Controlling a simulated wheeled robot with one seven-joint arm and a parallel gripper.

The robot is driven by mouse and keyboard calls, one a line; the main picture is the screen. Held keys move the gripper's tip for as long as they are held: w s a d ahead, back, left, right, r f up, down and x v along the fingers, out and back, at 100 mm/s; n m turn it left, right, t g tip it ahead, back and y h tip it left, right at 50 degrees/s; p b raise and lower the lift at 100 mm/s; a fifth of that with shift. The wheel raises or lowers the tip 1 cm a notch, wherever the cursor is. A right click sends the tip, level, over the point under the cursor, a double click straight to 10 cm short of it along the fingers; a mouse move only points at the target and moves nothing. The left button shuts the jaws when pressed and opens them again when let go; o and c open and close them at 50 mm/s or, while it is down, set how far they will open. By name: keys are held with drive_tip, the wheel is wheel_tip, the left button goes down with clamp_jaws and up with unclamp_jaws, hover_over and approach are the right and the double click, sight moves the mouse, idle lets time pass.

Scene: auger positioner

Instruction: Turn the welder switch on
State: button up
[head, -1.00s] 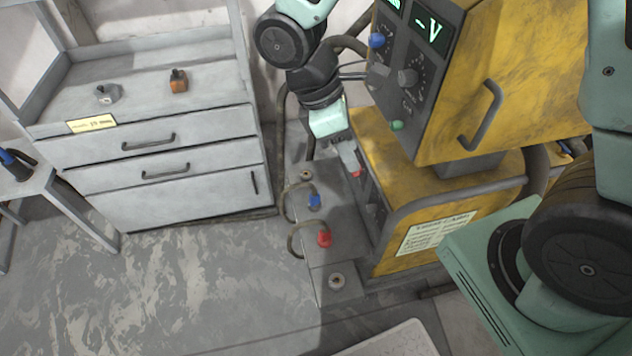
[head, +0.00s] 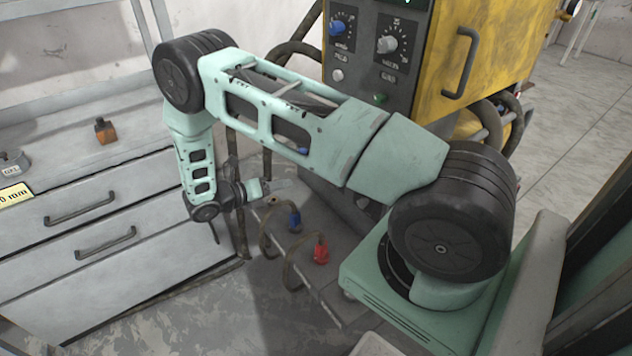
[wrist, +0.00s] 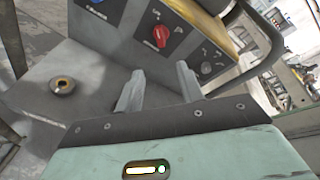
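The welder (head: 430,75) is a yellow cabinet with a grey control panel in the head view. In the wrist view a red rotary switch (wrist: 161,36) sits on a dark patch of a grey panel, beyond my fingertips. My gripper (wrist: 160,72) is open and empty, its two fingers apart and pointing toward that panel. The red switch lies beyond the gap between them, and no contact shows. In the head view my gripper (head: 275,188) is low, in front of the welder's lower part. My arm hides that part, and I cannot make out the red switch there.
The welder panel has a blue knob (head: 338,27), a grey knob (head: 388,44) and a green button (head: 380,98). Blue (head: 295,220) and red (head: 320,250) cable plugs are below my gripper. A grey drawer cabinet (head: 90,215) stands left.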

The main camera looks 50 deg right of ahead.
drive_tip(key=x, duration=1.6)
drive_tip(key=shift+p, duration=0.4)
clamp_jaws()
